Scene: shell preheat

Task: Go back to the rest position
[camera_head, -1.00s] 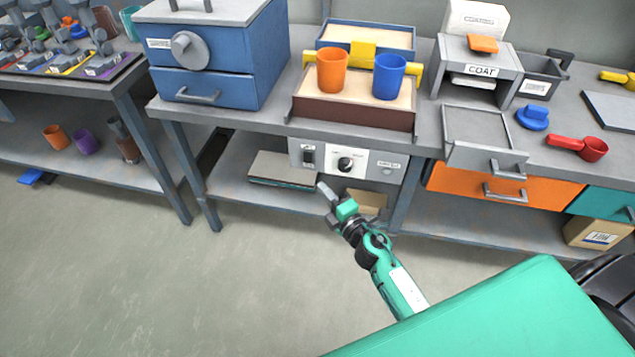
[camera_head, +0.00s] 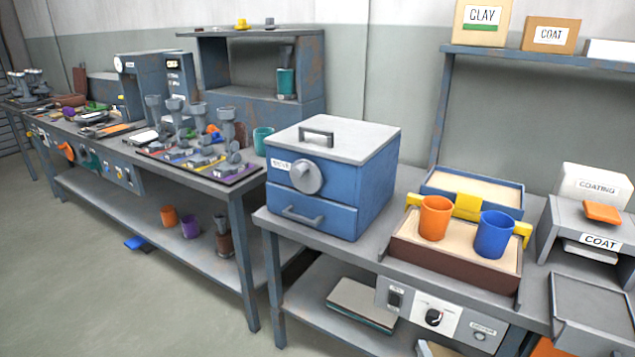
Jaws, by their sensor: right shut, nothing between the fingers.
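Only a small pale tip of what looks like my right gripper (camera_head: 422,349) shows at the bottom edge, below the grey control panel. It is shut, and nothing shows held in it. The rest of my right arm is out of the picture. My left gripper is not in view.
The near bench bears a blue two-part kiln box (camera_head: 333,185), and a brown tray (camera_head: 415,262) with an orange cup (camera_head: 435,217) and a blue cup (camera_head: 494,234). A COAT stand (camera_head: 600,241) is at right. Open floor (camera_head: 110,300) lies at lower left.

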